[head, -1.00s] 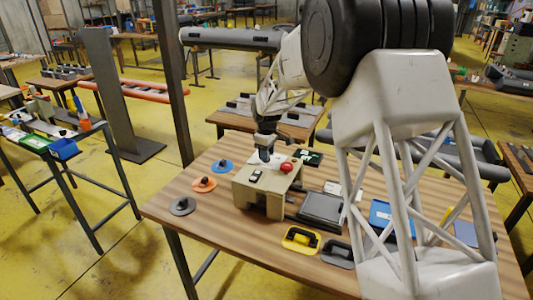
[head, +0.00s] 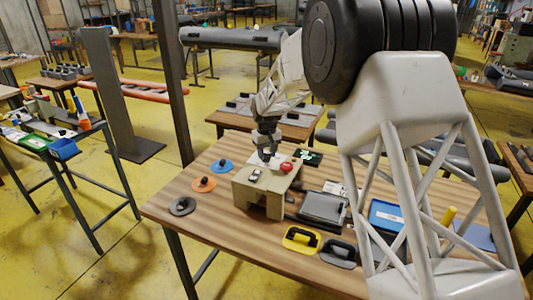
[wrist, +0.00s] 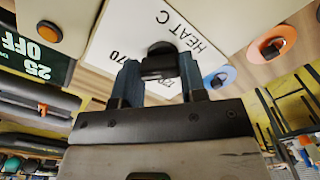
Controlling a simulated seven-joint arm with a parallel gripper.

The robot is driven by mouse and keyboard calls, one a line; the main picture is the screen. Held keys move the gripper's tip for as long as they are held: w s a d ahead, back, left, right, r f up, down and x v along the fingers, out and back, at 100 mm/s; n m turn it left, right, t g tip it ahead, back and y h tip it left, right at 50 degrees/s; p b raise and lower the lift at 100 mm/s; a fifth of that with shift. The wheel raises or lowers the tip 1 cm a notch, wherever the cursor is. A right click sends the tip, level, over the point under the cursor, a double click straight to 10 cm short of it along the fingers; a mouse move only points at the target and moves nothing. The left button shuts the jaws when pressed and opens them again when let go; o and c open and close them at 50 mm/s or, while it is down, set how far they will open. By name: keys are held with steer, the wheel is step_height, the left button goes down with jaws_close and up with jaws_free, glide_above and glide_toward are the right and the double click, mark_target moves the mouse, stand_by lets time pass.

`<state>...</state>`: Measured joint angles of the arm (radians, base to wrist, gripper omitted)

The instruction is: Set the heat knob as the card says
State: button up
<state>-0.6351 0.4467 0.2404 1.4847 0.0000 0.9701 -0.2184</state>
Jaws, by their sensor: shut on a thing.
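The heat knob (wrist: 160,62) is dark and sits on a white dial plate (wrist: 115,30) marked "HEAT C", with "70" and another partly hidden number. My gripper (wrist: 160,78) is shut on the knob, one finger on each side; the knob's pointer direction is not clear. In the head view my gripper (head: 266,155) reaches down onto the top of the beige box (head: 245,190). A dark green card (wrist: 35,50) reading "25 OFF" lies at the left of the wrist view; it also shows behind the box (head: 312,158). A white paper (head: 334,187) is too small to read.
Blue (head: 222,167), orange (head: 203,184) and grey (head: 182,206) knobbed discs lie left.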

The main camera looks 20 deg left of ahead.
mark_target(267, 154)
steer(key=shift+m, duration=0.5)
steer(key=o, duration=0.9)
steer(key=shift+r, duration=0.1)
steer(key=shift+r, duration=3.85)
